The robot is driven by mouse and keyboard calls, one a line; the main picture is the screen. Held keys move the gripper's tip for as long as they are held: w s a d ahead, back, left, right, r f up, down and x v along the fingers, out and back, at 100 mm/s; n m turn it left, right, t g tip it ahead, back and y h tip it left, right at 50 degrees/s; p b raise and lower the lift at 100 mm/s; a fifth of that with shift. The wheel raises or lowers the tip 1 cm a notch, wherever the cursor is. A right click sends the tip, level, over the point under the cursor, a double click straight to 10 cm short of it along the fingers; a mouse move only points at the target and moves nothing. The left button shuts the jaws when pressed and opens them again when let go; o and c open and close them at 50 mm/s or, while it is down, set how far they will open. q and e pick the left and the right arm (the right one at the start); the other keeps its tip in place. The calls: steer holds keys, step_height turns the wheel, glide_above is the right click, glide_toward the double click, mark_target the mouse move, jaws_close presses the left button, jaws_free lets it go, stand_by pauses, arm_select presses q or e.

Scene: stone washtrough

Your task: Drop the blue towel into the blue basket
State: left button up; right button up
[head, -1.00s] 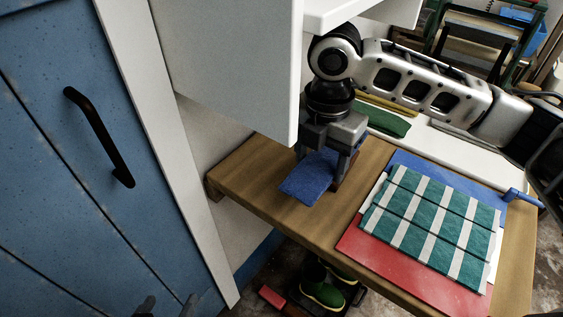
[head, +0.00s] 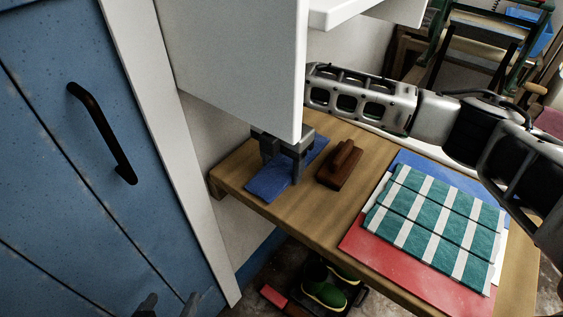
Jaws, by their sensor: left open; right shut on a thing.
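The blue towel (head: 264,186) is at the left end of the wooden counter, low over it or on it; I cannot tell which. My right gripper (head: 283,167) is shut on the towel, its fingers pointing down, with the hanging white cabinet hiding its upper part. My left gripper (head: 168,303) is open and empty at the bottom left edge, in front of the blue door, with only its dark tips showing. A blue container (head: 541,42) shows in part at the top right behind a green frame; I cannot tell whether it is the blue basket.
A brown wooden block or brush (head: 340,163) lies right of the towel. A green-and-white checked cloth (head: 436,222) lies on red and blue sheets. The white cabinet (head: 245,60) hangs close over my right gripper. Green boots (head: 322,288) stand below the counter (head: 318,222).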

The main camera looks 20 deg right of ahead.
stand_by(0.3)
steer(key=o, duration=1.2)
steer(key=shift+f, duration=0.1)
